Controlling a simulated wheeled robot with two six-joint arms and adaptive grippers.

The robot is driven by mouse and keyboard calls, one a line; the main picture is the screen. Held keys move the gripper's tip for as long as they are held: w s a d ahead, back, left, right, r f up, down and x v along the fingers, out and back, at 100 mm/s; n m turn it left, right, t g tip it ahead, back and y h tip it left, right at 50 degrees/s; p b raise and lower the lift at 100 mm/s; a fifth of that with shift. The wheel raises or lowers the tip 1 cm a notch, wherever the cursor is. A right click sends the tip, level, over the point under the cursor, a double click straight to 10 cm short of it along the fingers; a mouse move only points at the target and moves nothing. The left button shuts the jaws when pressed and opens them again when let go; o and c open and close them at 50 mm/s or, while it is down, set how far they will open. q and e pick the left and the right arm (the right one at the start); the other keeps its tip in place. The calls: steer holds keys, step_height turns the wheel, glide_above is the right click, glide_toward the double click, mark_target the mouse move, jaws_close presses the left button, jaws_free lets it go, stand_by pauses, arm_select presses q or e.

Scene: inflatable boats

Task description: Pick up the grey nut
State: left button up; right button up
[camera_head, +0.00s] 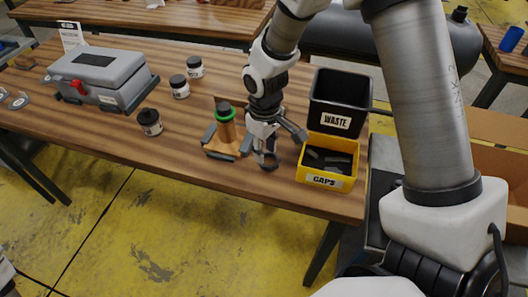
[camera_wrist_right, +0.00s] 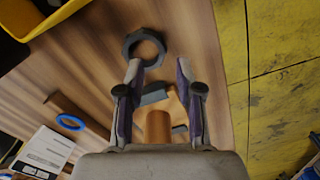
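The grey nut (camera_wrist_right: 128,47) is a dark hexagonal ring lying flat on the wooden table in the right wrist view. My right gripper (camera_wrist_right: 160,70) is open, its two fingers pointing toward the nut. The nut lies just beyond the fingertips, mostly ahead of the left-hand finger in that view, and nothing is between the fingers' tips. In the head view my right gripper (camera_head: 265,150) reaches down close to the table, between the wooden stand and the yellow bin, and partly hides the nut.
A wooden stand (camera_head: 219,155) with an upright copper-coloured post and green ring is left of the gripper. A yellow CAPS bin (camera_head: 325,180) and black WASTE bin (camera_head: 337,122) are at right. Several jars and a grey case (camera_head: 100,75) stand left. The table's front edge is near.

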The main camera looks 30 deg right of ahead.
mark_target(264, 164)
steer(key=f, duration=0.5)
steer(key=shift+w+a+f, duration=0.1)
steer(key=shift+w+f, duration=0.1)
steer(key=shift+w, duration=0.15)
steer(key=shift+s, duration=0.1)
steer(key=shift+s+r, duration=0.1)
jaws_close()
